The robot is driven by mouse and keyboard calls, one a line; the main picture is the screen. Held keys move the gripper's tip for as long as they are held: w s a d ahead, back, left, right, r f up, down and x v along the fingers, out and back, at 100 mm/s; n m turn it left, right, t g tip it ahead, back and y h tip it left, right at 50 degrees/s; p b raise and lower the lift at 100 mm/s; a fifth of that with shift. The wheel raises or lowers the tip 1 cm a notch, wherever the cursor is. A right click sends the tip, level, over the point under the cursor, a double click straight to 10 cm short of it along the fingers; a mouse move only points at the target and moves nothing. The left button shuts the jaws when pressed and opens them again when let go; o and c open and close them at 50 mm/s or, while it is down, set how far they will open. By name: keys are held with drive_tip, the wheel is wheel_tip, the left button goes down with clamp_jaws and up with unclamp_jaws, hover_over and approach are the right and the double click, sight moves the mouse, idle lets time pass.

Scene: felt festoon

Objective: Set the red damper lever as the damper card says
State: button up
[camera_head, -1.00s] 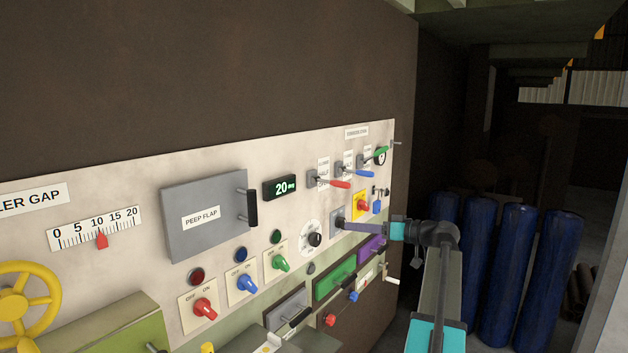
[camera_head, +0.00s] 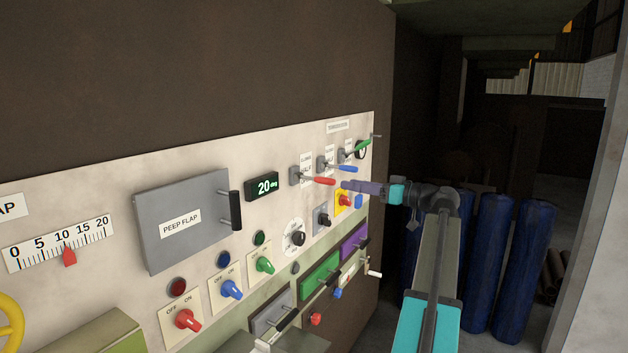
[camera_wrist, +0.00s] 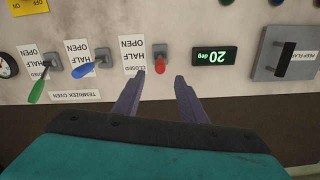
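The red damper lever (camera_head: 318,180) sticks out from the panel beside an OPEN/HALF/CLOSED label (camera_wrist: 132,57). In the wrist view, which is upside down, the lever (camera_wrist: 160,60) points mostly toward the camera, near the HALF mark; its exact setting is hard to tell. My gripper (camera_wrist: 160,80) is open, its two purple fingers spread on either side of the lever's line, with no visible contact. In the head view my gripper (camera_head: 345,187) is just right of the red handle. I cannot make out a damper card.
A blue lever (camera_wrist: 90,69) and a green lever (camera_wrist: 40,86) stand close beside the red one. A display (camera_head: 264,187) reads 20 deg. A yellow plate with a red knob (camera_head: 345,201) lies just below my gripper. Blue cylinders (camera_head: 485,245) stand at right.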

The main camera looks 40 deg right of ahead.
sight(317, 179)
drive_tip(key=p+x, duration=0.3)
drive_tip(key=x, duration=1)
drive_tip(key=shift+w, duration=0.2)
drive_tip(key=shift+c, duration=0.4)
clamp_jaws()
